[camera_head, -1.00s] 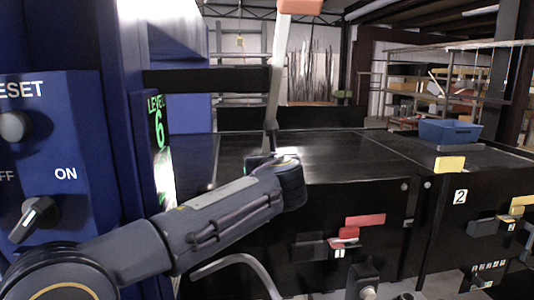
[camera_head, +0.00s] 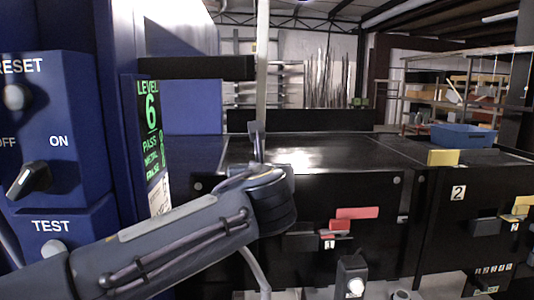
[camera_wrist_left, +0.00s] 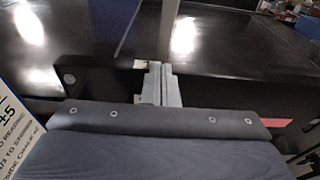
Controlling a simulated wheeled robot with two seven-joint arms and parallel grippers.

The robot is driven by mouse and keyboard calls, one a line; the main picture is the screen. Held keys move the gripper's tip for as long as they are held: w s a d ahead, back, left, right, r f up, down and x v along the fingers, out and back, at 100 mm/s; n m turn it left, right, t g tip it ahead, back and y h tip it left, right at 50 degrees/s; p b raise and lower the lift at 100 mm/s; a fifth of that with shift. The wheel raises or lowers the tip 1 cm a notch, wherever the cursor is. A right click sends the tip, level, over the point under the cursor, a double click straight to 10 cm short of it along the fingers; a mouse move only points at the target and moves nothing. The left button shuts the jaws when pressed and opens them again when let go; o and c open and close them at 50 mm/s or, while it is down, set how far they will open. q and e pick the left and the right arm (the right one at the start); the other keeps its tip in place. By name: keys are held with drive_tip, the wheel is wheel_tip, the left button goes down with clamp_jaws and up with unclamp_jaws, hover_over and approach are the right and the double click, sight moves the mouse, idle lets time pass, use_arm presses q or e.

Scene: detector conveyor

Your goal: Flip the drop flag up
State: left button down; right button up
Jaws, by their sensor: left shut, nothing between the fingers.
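The drop flag appears as a tall, thin pale pole (camera_head: 262,60) on the near edge of the conveyor. It stands almost upright and its top runs out of the head view. Part of the pole (camera_wrist_left: 169,30) also shows in the left wrist view, just beyond my fingertips. My left gripper (camera_head: 258,145) is at the pole's lower end, pointing up. In the left wrist view its two fingers (camera_wrist_left: 160,85) are together with nothing between them. They overlap the pole there; I cannot tell whether they touch it. My right gripper is in neither view.
The blue control cabinet (camera_head: 55,105) with a knob and green screen (camera_head: 152,125) stands close on the left. The black conveyor (camera_head: 330,152) lies ahead, its top mostly clear. A blue bin (camera_head: 463,136) and a yellow block (camera_head: 443,158) are at the right.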

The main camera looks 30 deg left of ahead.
use_arm(q)
drive_tip(key=p+x, duration=0.1)
drive_tip(key=x, duration=0.6)
drive_tip(key=shift+w+a, duration=0.1)
drive_tip(key=shift+w, duration=0.1)
drive_tip(key=w+a+r+p, duration=0.2)
drive_tip(key=w, duration=0.1)
drive_tip(key=shift+w+r+p, duration=0.15)
drive_tip(key=shift+p, duration=0.15)
